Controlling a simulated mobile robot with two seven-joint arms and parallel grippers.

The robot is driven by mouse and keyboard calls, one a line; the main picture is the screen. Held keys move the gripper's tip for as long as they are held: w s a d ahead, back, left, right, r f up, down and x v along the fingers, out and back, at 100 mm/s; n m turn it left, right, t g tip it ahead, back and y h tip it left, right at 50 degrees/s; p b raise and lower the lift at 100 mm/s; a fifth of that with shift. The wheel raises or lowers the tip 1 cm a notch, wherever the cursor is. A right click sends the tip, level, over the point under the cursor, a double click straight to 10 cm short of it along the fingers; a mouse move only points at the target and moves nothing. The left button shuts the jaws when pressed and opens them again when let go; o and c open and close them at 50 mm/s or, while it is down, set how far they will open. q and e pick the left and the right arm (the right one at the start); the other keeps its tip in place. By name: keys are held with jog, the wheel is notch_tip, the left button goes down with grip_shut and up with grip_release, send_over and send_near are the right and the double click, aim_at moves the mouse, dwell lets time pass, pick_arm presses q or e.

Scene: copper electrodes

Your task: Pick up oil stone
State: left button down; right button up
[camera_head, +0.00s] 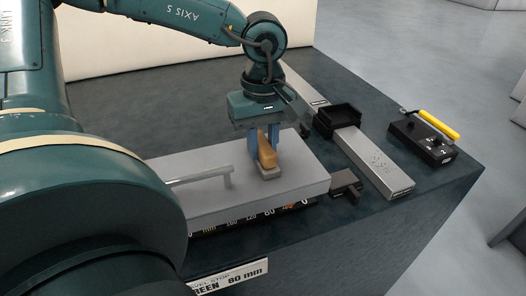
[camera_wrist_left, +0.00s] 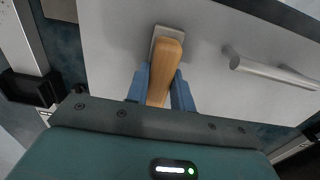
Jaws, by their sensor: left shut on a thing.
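The oil stone (camera_head: 268,173) is a small grey block with an orange-brown wooden handle (camera_head: 266,152). It is over the grey flat plate (camera_head: 240,205), near its right end; whether it touches the plate I cannot tell. My left gripper (camera_head: 264,145) points down with its blue fingers shut on the handle. In the left wrist view the handle (camera_wrist_left: 166,70) runs between the two blue fingers (camera_wrist_left: 161,88), and the grey block (camera_wrist_left: 168,32) shows at its far end. My right gripper is not in view.
A metal bar handle (camera_head: 200,177) stands on the plate to the left. A steel rail (camera_head: 372,160) with a black block (camera_head: 338,118) lies to the right. A black box (camera_head: 422,138) with a yellow-handled tool (camera_head: 440,125) sits near the table's right edge. A small dark block (camera_head: 346,183) lies beside the plate.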

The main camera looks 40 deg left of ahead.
aim_at(263, 142)
pick_arm(q)
notch_tip(263, 142, up, 10)
jog(key=shift+r, duration=0.1)
dwell(0.5)
jog(key=c, duration=1.8)
grip_release()
jog(key=shift+c, duration=1.4)
